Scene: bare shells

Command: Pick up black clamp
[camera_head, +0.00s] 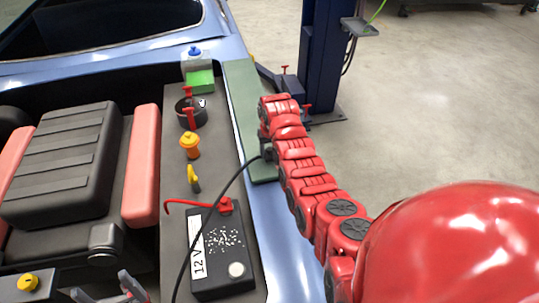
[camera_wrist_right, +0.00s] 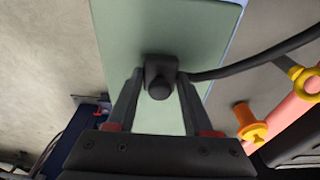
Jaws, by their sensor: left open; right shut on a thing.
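The black clamp (camera_wrist_right: 159,78) is a small dark block between the two fingers of my right gripper (camera_wrist_right: 160,95) in the right wrist view. The fingers touch its sides, over a green surface. In the head view the clamp (camera_head: 268,151) is a small dark shape at my red right arm, at the end of a black cable (camera_head: 226,186). The cable curves down across the battery to the bottom edge. My left gripper (camera_head: 105,290) is at the bottom left of the head view, its grey fingers apart and empty.
A black 12 V battery (camera_head: 212,240) with a red clamp (camera_head: 226,205) lies on a grey ledge. Yellow and orange caps (camera_head: 189,145), a black round part (camera_head: 186,116) and a green reservoir (camera_head: 200,81) stand behind it. A green mat (camera_head: 240,85) covers the blue fender.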

